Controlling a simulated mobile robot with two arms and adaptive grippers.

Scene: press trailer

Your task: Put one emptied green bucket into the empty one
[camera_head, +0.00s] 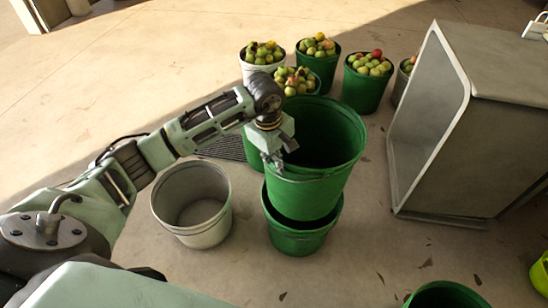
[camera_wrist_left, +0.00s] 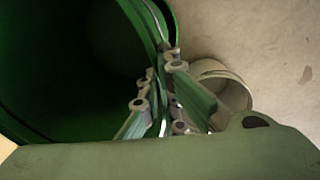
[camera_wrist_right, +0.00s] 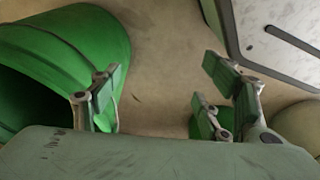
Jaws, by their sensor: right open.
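My left gripper (camera_head: 279,160) is shut on the near left rim of an empty green bucket (camera_head: 312,190). In the left wrist view, the fingers (camera_wrist_left: 160,98) sit on both sides of the bucket's rim (camera_wrist_left: 150,30). The held bucket is roughly upright. Its bottom overlaps the opening of a second green bucket (camera_head: 298,243) standing on the floor below; how deep it sits inside cannot be told. My right gripper (camera_wrist_right: 165,95) is open and empty, with a green bucket (camera_wrist_right: 100,35) at its left. The right gripper does not show in the head view.
An empty white bucket (camera_head: 190,203) stands left of the green ones. Behind are fruit-filled buckets, one white (camera_head: 261,73) and several green (camera_head: 366,92). A grey metal box (camera_head: 440,130) stands at right. Another green bucket (camera_head: 445,295) shows at the bottom edge.

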